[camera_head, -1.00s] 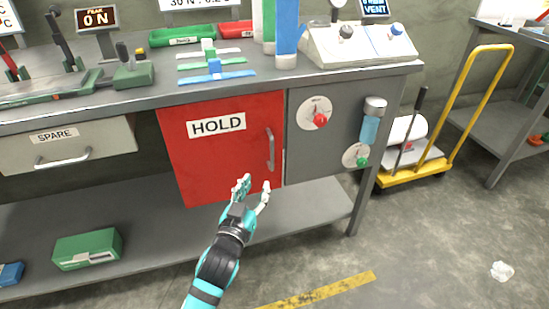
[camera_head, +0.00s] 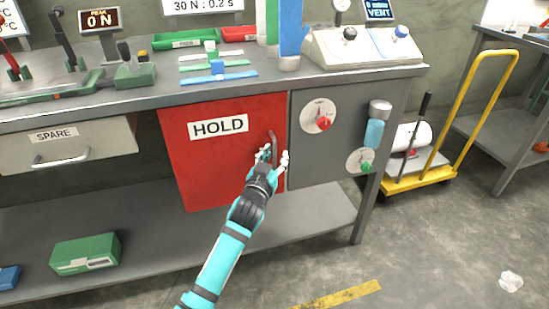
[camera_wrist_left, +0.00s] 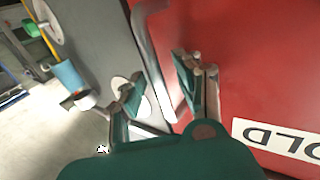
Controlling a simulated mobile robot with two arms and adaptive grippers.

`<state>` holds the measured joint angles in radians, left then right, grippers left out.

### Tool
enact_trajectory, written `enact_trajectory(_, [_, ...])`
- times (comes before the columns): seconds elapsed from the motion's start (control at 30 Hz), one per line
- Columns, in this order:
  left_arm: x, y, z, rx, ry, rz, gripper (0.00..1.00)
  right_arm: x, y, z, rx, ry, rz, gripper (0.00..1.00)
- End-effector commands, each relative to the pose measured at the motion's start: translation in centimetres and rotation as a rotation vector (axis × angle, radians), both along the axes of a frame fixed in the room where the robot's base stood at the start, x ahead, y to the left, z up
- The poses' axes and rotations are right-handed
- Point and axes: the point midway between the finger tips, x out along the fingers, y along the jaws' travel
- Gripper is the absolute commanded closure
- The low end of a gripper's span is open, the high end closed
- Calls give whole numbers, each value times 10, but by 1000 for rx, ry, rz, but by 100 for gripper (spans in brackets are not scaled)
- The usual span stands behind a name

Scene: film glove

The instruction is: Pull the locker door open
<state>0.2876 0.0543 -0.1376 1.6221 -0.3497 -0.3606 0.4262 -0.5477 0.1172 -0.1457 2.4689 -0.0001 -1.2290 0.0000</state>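The red locker door (camera_head: 215,165) with a HOLD label hangs under the bench top and looks closed. Its grey vertical handle (camera_head: 272,140) is near the door's right edge. My left gripper (camera_head: 272,156) is at the handle's lower part and partly covers it. In the left wrist view the gripper (camera_wrist_left: 160,90) is open, with the handle (camera_wrist_left: 150,55) running between its two fingers. One finger is on the red door (camera_wrist_left: 250,60) side, the other toward the grey panel. I cannot tell whether either finger touches the handle. My right gripper is not in view.
A grey panel (camera_head: 335,150) with dials and a blue cylinder (camera_head: 374,133) is right of the door. A SPARE drawer (camera_head: 100,140) is to its left. A lower shelf (camera_head: 180,232) holds a green box (camera_head: 86,253).

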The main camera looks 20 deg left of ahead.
Motion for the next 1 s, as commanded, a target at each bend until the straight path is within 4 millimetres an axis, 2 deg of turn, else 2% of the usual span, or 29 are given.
enact_trajectory(0.13, [0,0,0,0,0,0,66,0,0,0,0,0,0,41])
enact_trajectory(0.4, [0,0,0,0,0,0,100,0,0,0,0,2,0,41])
enact_trajectory(1.0, [-1,1,0,1,1,0,100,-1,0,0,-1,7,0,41])
